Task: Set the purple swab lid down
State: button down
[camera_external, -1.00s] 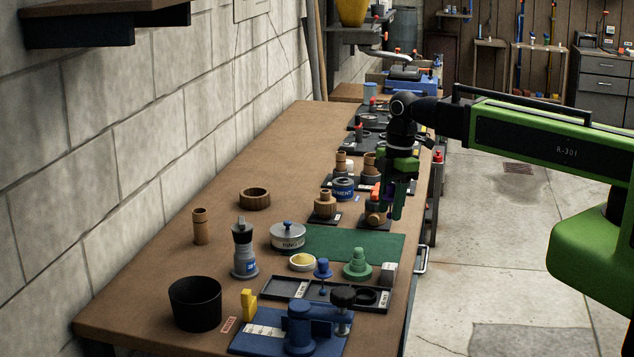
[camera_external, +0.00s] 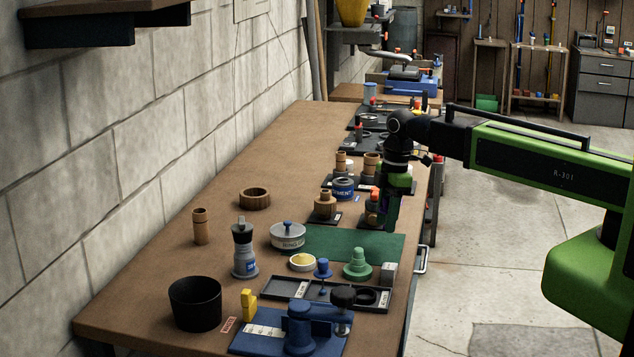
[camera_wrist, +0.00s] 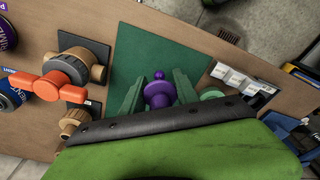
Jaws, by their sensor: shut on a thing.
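The purple swab lid (camera_wrist: 158,92) shows in the wrist view as a round purple piece with a small knob. My gripper (camera_wrist: 155,97) is shut on it, with one green finger on each side. Behind the lid in that view lies the green mat (camera_wrist: 130,50). In the external view my gripper (camera_external: 392,215) points down near the mat's far right corner, and the lid is not clear to see there. The green mat (camera_external: 345,243) looks bare in the external view. Whether the lid touches the mat cannot be told.
A brown valve fitting with an orange handle (camera_wrist: 52,85) lies left of my fingers in the wrist view. A green stepped piece (camera_external: 357,264) and a grey cube (camera_external: 389,268) stand near the mat's front edge. A silver tin (camera_external: 287,237) stands at its left.

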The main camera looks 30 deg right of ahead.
aim_at(379, 248)
jog(key=shift+w+a+f, duration=0.15)
jog(key=shift+a+f, duration=0.25)
jog(key=shift+a, duration=0.2)
notch_tip(379, 248, down, 4)
jog(key=b, duration=0.4)
jog(key=shift+f, duration=0.2)
jog(key=c, duration=0.9)
grip_release()
jog(key=shift+r, duration=0.15)
